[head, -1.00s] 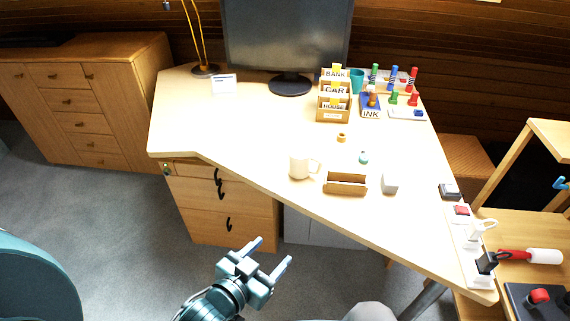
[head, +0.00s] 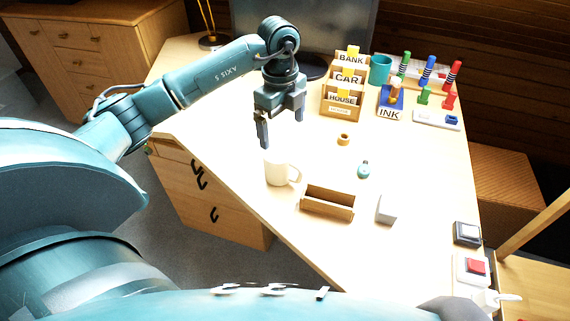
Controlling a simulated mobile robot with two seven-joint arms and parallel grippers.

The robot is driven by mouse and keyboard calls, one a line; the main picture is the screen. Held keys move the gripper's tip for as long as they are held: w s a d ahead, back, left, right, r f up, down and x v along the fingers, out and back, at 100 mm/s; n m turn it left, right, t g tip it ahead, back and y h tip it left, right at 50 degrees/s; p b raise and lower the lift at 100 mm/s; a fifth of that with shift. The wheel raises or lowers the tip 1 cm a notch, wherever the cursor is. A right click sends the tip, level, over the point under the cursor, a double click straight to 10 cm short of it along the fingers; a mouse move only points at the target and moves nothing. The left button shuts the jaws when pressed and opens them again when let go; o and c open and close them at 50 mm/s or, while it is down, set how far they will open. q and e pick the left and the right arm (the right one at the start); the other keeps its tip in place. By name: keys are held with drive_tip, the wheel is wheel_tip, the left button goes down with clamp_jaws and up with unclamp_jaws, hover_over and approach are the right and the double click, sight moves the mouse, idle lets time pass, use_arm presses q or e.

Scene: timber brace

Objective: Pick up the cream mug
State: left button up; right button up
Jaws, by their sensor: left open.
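The cream mug (head: 277,174) stands upright on the light wooden desk, with its handle toward the right. My left gripper (head: 282,131) points down above the mug, its fingers apart and empty. One finger reaches close to the mug's rim in the picture; I cannot tell whether it touches.
A small wooden tray (head: 328,203) and a grey block (head: 387,209) lie to the right of the mug. A card organizer (head: 343,92) stands behind, near a teal cup (head: 380,69). A small orange ring (head: 343,140) and a teal-topped item (head: 364,169) lie on otherwise clear desk.

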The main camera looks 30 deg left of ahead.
use_arm(q)
approach(281, 160)
drive_tip(key=s+f, duration=0.1)
drive_tip(key=f, duration=0.1)
drive_tip(key=s+d+f, duration=0.1)
drive_tip(key=f, duration=0.1)
drive_tip(key=s+d+f, duration=0.1)
drive_tip(key=f, duration=0.1)
drive_tip(key=shift+s+d+f, duration=0.1)
drive_tip(key=shift+f, duration=0.1)
drive_tip(key=shift+r, duration=0.1)
drive_tip(key=c, duration=1.2)
